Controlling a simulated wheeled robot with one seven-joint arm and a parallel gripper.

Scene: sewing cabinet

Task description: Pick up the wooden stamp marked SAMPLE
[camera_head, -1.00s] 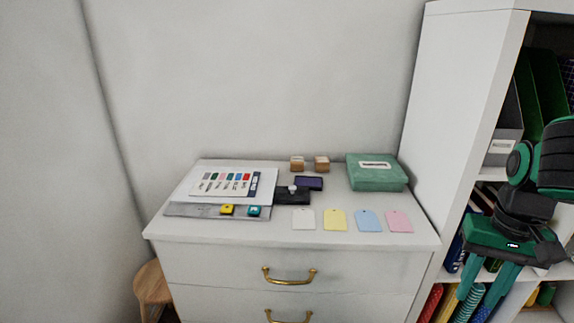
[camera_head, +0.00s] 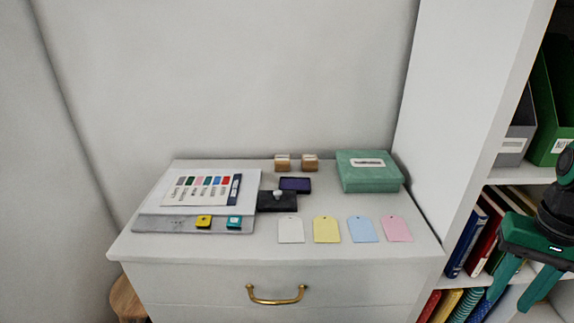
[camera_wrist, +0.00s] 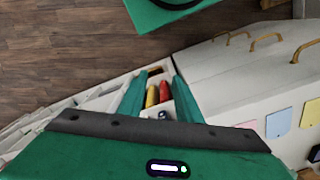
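Two small wooden stamps stand side by side at the back of the white cabinet top, a left stamp (camera_head: 282,162) and a right stamp (camera_head: 310,163). Their markings are too small to read, so I cannot tell which says SAMPLE. My gripper (camera_head: 515,290) is at the right edge of the head view, in front of the bookshelf and well apart from the stamps. Its green fingers are spread and empty. In the wrist view my gripper (camera_wrist: 160,78) points down past the shelf, and no stamp shows there.
A green box (camera_head: 369,176) stands right of the stamps. A purple ink pad (camera_head: 295,184) and a black pad (camera_head: 290,205) lie in front. Several paper tags (camera_head: 326,230) line the front right. A colour card (camera_head: 180,190) lies left. The tall bookshelf (camera_head: 460,120) borders the cabinet's right side.

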